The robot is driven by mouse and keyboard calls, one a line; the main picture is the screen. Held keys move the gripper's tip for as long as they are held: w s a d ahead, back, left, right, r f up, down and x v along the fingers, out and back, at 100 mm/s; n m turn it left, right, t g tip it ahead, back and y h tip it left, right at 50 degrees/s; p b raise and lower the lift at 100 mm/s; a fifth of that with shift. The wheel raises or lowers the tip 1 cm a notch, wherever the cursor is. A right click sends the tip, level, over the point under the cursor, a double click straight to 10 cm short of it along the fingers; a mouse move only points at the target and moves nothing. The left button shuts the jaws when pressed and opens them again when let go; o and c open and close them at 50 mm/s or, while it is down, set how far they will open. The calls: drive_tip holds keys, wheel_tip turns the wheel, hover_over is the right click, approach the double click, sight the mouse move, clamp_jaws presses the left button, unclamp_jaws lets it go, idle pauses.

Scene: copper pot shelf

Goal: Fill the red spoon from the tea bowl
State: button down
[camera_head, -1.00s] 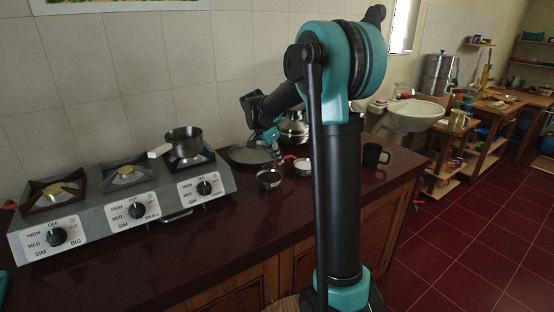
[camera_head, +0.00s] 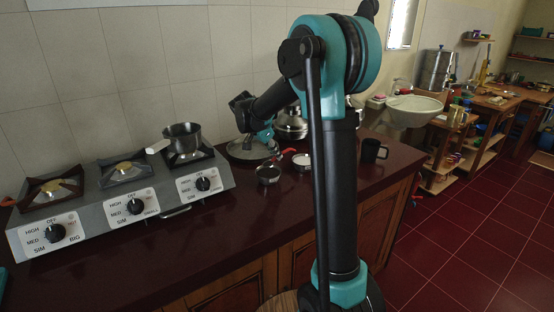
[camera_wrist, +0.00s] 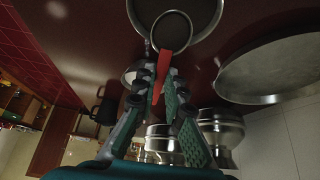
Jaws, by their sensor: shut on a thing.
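My gripper (camera_wrist: 160,85) is shut on the red handle of the spoon (camera_wrist: 163,68) in the wrist view. A round, dark-centred spoon head (camera_wrist: 170,30) extends from the handle. Behind it, at the top edge, is the wider metal rim of a bowl (camera_wrist: 216,22), apparently the tea bowl. In the head view the tea bowl (camera_head: 268,174), with dark contents, stands on the counter in front of my gripper (camera_head: 268,140). A little red shows beside the gripper there. I cannot tell how much the spoon holds.
A bowl with white contents (camera_head: 302,162) stands right of the tea bowl. A flat round pan (camera_head: 240,152) and metal pots (camera_head: 291,124) are behind. A black mug (camera_head: 373,151) is to the right. The stove (camera_head: 130,203) with a saucepan (camera_head: 183,137) is left.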

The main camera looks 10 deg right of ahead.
idle(0.5)
drive_tip(key=shift+g+y, duration=0.3)
drive_tip(key=shift+y, duration=0.3)
drive_tip(key=shift+w+d+f, duration=0.1)
drive_tip(key=shift+d+f, duration=0.1)
drive_tip(key=shift+f, duration=0.2)
drive_tip(key=shift+d, duration=0.15)
